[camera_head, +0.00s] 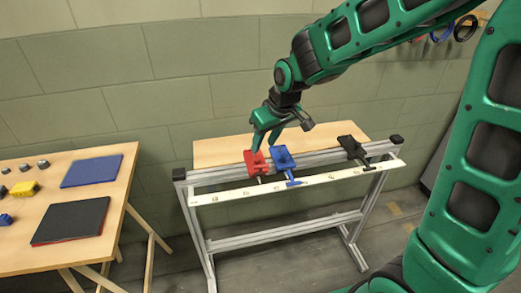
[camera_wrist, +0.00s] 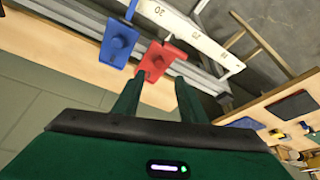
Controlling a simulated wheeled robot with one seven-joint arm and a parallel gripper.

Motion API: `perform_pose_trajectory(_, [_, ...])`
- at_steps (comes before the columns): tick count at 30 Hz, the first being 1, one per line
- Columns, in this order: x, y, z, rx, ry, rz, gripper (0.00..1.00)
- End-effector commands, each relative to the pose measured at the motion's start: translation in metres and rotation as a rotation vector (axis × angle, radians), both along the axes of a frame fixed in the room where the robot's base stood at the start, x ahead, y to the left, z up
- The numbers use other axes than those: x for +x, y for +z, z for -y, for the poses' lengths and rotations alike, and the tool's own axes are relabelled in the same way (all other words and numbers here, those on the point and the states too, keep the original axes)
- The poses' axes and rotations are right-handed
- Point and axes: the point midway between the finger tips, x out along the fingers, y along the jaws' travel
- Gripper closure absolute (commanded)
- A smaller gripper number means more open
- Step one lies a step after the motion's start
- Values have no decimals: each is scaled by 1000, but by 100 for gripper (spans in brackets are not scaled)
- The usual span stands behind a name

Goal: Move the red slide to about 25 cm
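The red slide (camera_head: 254,163) sits on a metal rail, left of the blue slide (camera_head: 283,158). Its pointer reaches toward a white ruler strip (camera_head: 300,182). In the wrist view the red slide (camera_wrist: 160,57) lies just beyond my fingertips, with the blue slide (camera_wrist: 117,42) to its left. The ruler (camera_wrist: 190,33) shows a "20" near the red slide's pointer; the exact reading is unclear. My gripper (camera_head: 266,146) points down at the red slide from above and behind. In the wrist view its two fingers (camera_wrist: 160,78) are apart, and no grip on the slide shows.
A black slide (camera_head: 353,149) sits toward the rail's right end. The rail (camera_head: 315,158) is clear between blue and black. A wooden board (camera_head: 220,150) lies behind it. A wooden table (camera_head: 60,195) with a blue panel (camera_head: 92,171) and a dark panel (camera_head: 71,221) stands at left.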

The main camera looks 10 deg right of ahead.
Motion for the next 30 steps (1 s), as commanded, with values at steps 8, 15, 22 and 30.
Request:
perform_pose_trajectory(8, [-7, 18, 3, 0, -1, 0, 62])
perform_pose_trajectory(15, [-7, 19, 3, 0, -1, 0, 62])
perform_pose_trajectory(22, [-20, 23, 35, -15, -69, -22, 62])
perform_pose_trajectory(30, [-116, 36, 166, -49, -416, -158, 62])
